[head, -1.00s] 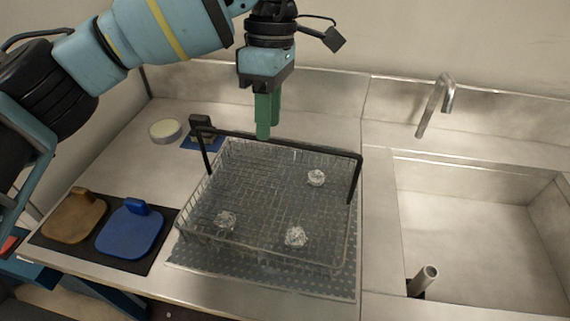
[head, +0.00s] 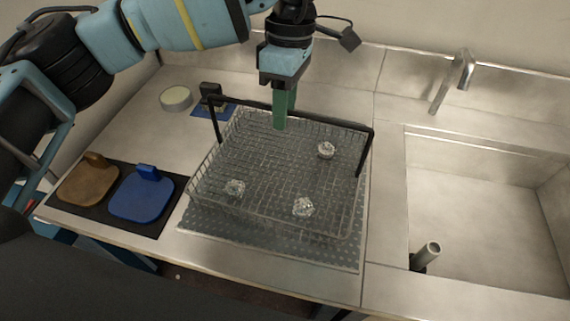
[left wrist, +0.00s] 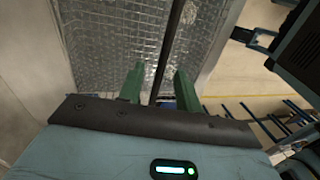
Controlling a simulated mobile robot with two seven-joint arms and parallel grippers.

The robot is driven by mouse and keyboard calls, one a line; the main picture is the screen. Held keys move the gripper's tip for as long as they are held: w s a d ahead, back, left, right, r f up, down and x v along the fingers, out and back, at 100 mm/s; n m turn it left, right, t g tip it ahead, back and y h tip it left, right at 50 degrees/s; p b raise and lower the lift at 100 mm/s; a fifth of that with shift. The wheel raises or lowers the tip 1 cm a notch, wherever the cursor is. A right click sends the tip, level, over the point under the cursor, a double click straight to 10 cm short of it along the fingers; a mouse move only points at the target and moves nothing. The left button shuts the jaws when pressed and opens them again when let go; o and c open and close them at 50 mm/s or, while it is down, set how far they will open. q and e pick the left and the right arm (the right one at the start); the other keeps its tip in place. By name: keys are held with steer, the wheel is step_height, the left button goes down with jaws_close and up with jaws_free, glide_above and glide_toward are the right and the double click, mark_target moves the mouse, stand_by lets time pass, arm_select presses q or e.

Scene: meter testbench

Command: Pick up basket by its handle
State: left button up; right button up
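The wire basket (head: 250,205) stands on a perforated grey mat on the counter, left of the sink. Its black handle (head: 335,122) is upright, a bar crossing above the basket. My left gripper (head: 284,112) points down with its green fingers at the handle's bar, and the fingertips reach below the bar. In the left wrist view the handle (left wrist: 172,45) runs between the two fingers of the left gripper (left wrist: 158,82). The fingers are apart, with a visible gap to the right of the bar. My right gripper is not in view.
Several clear lumps, one of them a glassy piece (head: 303,207), lie in the basket. Brown (head: 88,185) and blue (head: 140,197) paddles lie on a black mat at left. A round tin (head: 175,98) stands behind. The sink (head: 480,230) and faucet (head: 455,80) are at right.

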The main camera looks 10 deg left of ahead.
arm_select(q)
steer(key=shift+s+f, duration=0.2)
steer(key=shift+f, duration=1.2)
jaws_close()
stand_by(0.4)
